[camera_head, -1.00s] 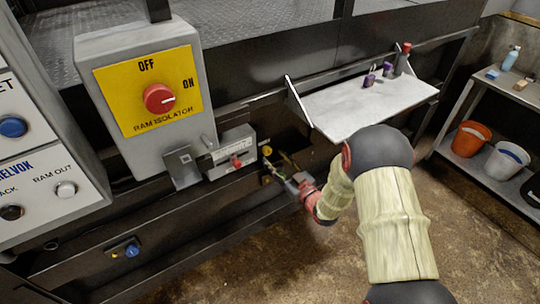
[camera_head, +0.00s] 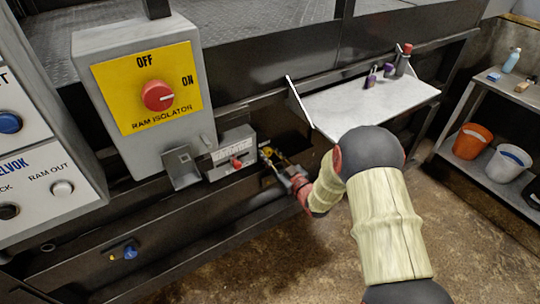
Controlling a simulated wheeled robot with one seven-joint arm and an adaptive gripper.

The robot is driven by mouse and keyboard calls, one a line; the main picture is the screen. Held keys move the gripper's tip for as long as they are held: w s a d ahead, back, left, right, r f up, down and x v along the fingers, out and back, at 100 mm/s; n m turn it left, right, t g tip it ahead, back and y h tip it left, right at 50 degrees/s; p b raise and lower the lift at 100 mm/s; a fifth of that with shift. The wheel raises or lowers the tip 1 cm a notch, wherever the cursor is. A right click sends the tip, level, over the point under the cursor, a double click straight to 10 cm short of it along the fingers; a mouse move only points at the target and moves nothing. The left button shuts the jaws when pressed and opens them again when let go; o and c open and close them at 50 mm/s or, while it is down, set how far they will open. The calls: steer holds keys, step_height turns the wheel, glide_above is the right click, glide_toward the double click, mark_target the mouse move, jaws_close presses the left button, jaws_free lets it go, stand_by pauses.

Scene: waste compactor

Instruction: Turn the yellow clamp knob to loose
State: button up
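The yellow clamp knob (camera_head: 267,152) is a small yellow shape in the dark recess under the white shelf, right of a grey box with a red knob. My gripper (camera_head: 276,164) reaches into this recess from the right, with its fingers at or just beside the yellow part. The fingers are small, dark and partly yellowish here, so I cannot tell whether they touch the knob or are closed on it. My arm comes in from the lower right and covers part of the recess. The knob's setting is not readable.
The ram isolator box (camera_head: 150,95) with its red dial stands left. The grey box (camera_head: 232,155) with a red knob is close left of my gripper. A rack with buckets (camera_head: 472,142) stands right. The floor is clear.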

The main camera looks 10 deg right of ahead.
steer(key=c, duration=0.6)
steer(key=shift+c, duration=0.2)
steer(key=shift+m, duration=0.3)
steer(key=m+p, duration=0.1)
steer(key=m, duration=0.2)
steer(key=m+p, duration=0.1)
steer(key=m, duration=0.3)
steer(key=m+p, duration=0.2)
steer(key=m, duration=0.3)
steer(key=shift+m, duration=0.4)
steer(key=m+p, duration=0.1)
steer(key=m, duration=0.3)
steer(key=shift+m+h+p, duration=0.3)
steer(key=shift+m+p, duration=0.05)
steer(key=shift+m, duration=0.05)
